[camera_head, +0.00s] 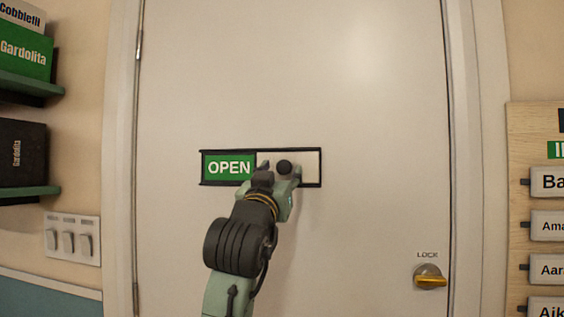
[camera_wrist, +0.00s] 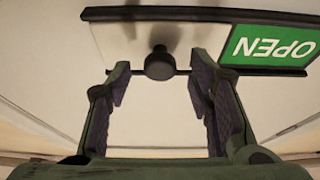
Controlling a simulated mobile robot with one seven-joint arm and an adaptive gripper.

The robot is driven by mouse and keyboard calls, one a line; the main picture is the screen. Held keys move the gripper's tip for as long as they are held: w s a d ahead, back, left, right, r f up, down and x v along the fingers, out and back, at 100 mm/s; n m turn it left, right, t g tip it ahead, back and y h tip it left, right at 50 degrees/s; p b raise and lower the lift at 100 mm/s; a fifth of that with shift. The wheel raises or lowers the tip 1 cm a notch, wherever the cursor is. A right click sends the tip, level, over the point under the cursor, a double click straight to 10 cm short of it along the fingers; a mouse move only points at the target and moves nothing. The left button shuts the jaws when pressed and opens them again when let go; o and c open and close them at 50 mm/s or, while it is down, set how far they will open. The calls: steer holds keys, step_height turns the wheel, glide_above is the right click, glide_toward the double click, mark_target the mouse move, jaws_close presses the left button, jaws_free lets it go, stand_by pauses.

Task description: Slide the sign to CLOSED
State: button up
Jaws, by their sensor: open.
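The sliding sign (camera_head: 310,166) is mounted on the door in a dark frame. Its left part shows a green OPEN panel (camera_head: 229,167), and a blank pale panel covers the right part. A round black knob (camera_head: 284,167) sticks out of the pale panel. In the wrist view the sign appears turned over, with the OPEN panel (camera_wrist: 268,47) at right and the knob (camera_wrist: 159,65) near the middle. My gripper (camera_head: 278,169) is at the sign. Its fingers (camera_wrist: 160,85) are open, one on each side of the knob, with gaps visible between. The word CLOSED is not visible.
The pale door (camera_head: 350,90) fills the middle. A lock with a yellow handle (camera_head: 429,277) is at lower right. Light switches (camera_head: 70,240) and shelves with boxes (camera_head: 25,50) are at left. A board with name tags (camera_head: 548,226) is at right.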

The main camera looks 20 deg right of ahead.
steer(key=shift+x, duration=0.95)
jaws_close()
